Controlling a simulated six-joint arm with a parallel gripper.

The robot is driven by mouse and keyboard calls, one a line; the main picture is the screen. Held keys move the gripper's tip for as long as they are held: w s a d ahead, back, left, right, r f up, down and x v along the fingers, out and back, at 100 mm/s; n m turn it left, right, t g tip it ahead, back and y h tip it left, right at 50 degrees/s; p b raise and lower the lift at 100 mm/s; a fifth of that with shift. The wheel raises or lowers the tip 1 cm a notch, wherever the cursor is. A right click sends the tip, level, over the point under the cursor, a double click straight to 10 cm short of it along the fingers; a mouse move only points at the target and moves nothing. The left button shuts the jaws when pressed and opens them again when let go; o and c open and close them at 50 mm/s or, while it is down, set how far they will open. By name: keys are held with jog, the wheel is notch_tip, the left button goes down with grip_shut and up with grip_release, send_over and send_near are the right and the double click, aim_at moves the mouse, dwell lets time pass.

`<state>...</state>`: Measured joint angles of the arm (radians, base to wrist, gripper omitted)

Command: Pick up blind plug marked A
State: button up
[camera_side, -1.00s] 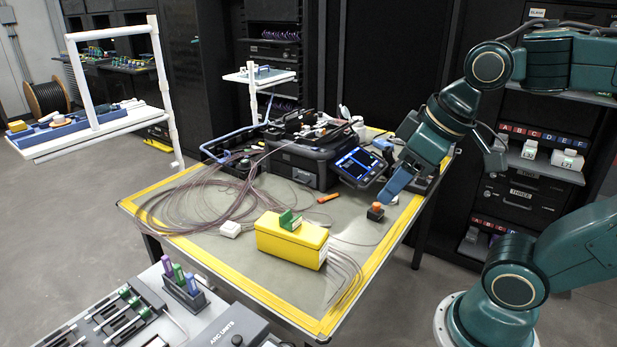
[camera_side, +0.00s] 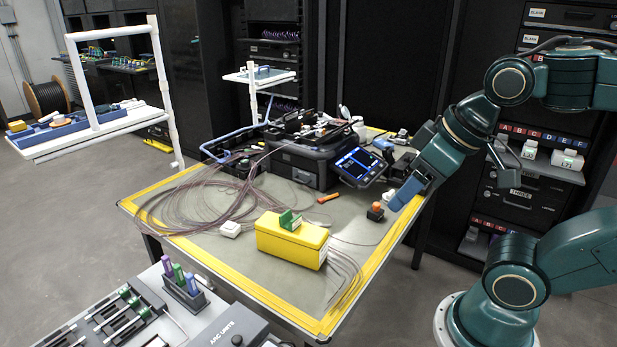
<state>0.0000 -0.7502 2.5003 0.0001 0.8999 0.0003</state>
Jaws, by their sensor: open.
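I cannot make out a blind plug marked A in the side view. A row of letter labels (camera_side: 540,137), A in red at its left end, runs along the rack at the right, but no plug can be told apart there. My gripper (camera_side: 404,194) has blue fingers and points down and to the left over the right edge of the table. It is seen edge-on, open, with nothing visible in it. A small black block with an orange top (camera_side: 376,210) stands on the table just left of the fingers, apart from them.
The splicer (camera_side: 300,165) with its lit screen (camera_side: 359,167) stands at the table's back. A yellow box (camera_side: 290,240) and a white block (camera_side: 230,229) are near the front. Loose fibres (camera_side: 165,205) cover the left side. White boxes (camera_side: 568,160) sit on the rack shelf.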

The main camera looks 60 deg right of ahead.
jog(key=shift+o, duration=0.5)
jog(key=w+d+m+g+h, duration=0.1)
jog(key=w+d+m+g, duration=0.1)
jog(key=w+d+m, duration=0.7)
jog(key=m+g+y, duration=0.1)
jog(key=m+g, duration=0.3)
jog(key=m, duration=0.6)
send_over(377, 204)
notch_tip(377, 204, down, 19)
jog(key=shift+d+f, duration=0.1)
jog(key=shift+f, duration=4.05)
jog(key=shift+f, duration=0.1)
